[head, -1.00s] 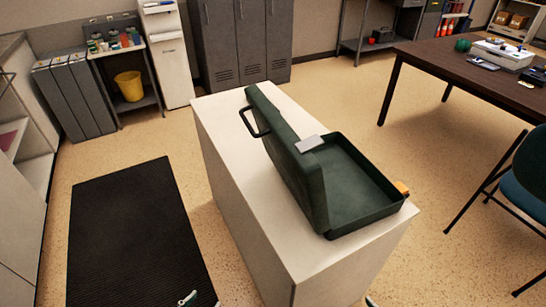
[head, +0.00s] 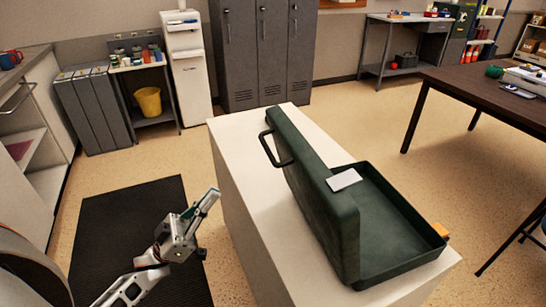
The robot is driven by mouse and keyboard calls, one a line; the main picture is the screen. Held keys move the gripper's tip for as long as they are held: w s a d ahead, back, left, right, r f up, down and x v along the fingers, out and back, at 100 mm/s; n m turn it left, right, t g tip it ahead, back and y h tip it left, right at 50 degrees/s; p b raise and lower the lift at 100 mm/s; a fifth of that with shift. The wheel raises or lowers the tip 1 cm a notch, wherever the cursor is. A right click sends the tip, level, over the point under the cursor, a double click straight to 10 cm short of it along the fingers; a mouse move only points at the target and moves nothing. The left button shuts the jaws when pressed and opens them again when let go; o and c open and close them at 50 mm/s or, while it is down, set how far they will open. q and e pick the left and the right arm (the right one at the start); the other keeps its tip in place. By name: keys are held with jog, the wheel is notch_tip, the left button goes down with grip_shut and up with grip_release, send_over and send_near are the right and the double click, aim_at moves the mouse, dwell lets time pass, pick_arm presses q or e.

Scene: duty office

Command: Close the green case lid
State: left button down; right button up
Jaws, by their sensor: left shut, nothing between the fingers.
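The green case (head: 400,235) lies open on a white cabinet (head: 245,185). Its lid (head: 310,190) stands up along the left side, with a black handle (head: 268,150) on the lid's outer face. My left gripper (head: 207,203) is shut and empty. It is left of the cabinet, above the black mat, apart from the lid and handle. My right gripper is not in view.
A flat light-grey item (head: 343,180) sits by the case's inner edge, and a small orange item (head: 440,230) is at its right rim. A black mat (head: 110,220) covers the floor left of the cabinet. A dark table (head: 470,90) stands at right.

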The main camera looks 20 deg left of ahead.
pick_arm(q)
jog(key=w+d+r+m+g+h+p, duration=0.1)
jog(key=w+d+r+h+p, duration=0.1)
jog(key=w+d+r, duration=0.5)
jog(key=shift+d+r+m+g+p, duration=0.3)
jog(key=shift+d+r+p, duration=0.15)
jog(key=shift+r, duration=0.45)
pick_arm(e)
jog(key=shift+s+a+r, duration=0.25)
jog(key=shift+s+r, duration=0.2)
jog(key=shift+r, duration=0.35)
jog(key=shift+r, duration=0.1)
